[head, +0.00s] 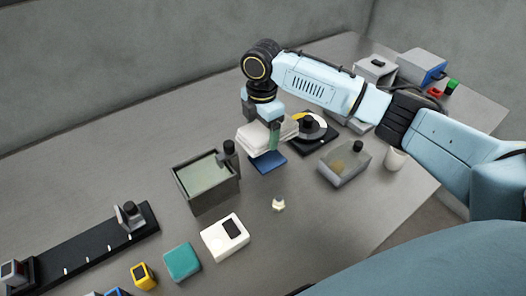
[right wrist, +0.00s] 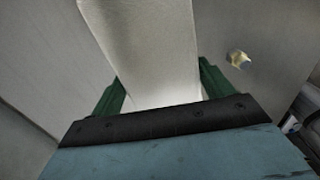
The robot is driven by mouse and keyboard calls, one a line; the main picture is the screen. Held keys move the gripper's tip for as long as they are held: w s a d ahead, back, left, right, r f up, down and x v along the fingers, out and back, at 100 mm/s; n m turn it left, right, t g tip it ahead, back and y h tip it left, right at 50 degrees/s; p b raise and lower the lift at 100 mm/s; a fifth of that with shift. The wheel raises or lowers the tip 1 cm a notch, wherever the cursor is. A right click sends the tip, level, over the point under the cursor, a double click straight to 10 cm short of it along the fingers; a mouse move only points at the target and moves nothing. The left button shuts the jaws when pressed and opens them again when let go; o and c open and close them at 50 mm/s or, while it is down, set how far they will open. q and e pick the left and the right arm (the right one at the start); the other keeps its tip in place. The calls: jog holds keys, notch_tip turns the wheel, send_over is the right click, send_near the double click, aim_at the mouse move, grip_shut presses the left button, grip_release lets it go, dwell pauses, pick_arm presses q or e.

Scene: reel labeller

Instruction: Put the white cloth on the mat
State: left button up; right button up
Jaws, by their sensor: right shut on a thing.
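The white cloth (head: 256,139) is a folded pale bundle in the head view, held up off the table. My right gripper (head: 274,140) points down and is shut on it. In the right wrist view the cloth (right wrist: 150,45) fills the space between the green fingers of the gripper (right wrist: 163,92). A flat blue piece, which looks like the mat (head: 268,163), lies on the table just below the cloth, partly hidden by it. Whether the cloth touches it I cannot tell. My left gripper is not in view.
An open grey bin (head: 207,198) stands left of the blue mat. A small cream piece (head: 278,204) and a white device (head: 225,237) lie nearer. The far left tabletop is bare.

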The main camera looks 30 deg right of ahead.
aim_at(262, 129)
notch_tip(262, 129, down, 8)
jog(key=shift+f+b, duration=0.15)
jog(key=shift+b, duration=0.3)
jog(key=shift+s+f, duration=0.1)
jog(key=o, duration=1.1)
jog(key=shift+c, duration=0.2)
notch_tip(262, 129, up, 12)
jog(key=shift+r+p, duration=0.1)
jog(key=shift+p, duration=0.55)
